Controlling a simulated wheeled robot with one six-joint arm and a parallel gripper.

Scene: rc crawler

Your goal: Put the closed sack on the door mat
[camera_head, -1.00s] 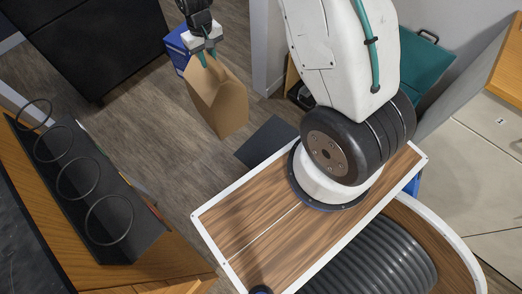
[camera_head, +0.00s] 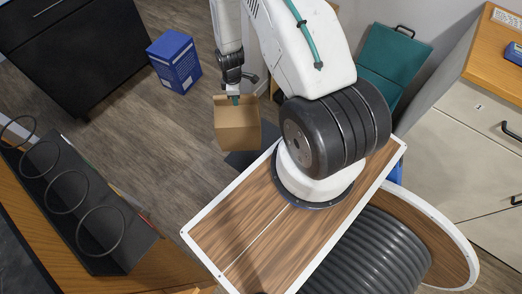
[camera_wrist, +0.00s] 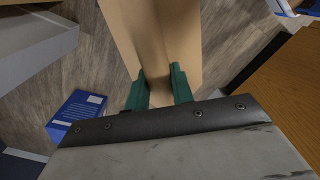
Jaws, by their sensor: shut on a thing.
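The sack (camera_head: 238,130) is a brown paper bag with its top folded shut. My gripper (camera_head: 235,99) is shut on its top edge and holds it upright in the head view. In the wrist view the sack (camera_wrist: 165,30) hangs between the green fingers of my gripper (camera_wrist: 158,88). The door mat (camera_head: 240,160) is a dark grey flat piece on the floor, mostly hidden behind the sack and my base. The sack appears over or close to the mat. I cannot tell whether its bottom touches it.
A blue box (camera_head: 174,62) stands on the floor to the left of the sack; it also shows in the wrist view (camera_wrist: 78,115). A black cabinet (camera_head: 75,45) is at the upper left. A teal case (camera_head: 395,60) stands at the right wall. Wooden floor (camera_head: 150,120) is free on the left.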

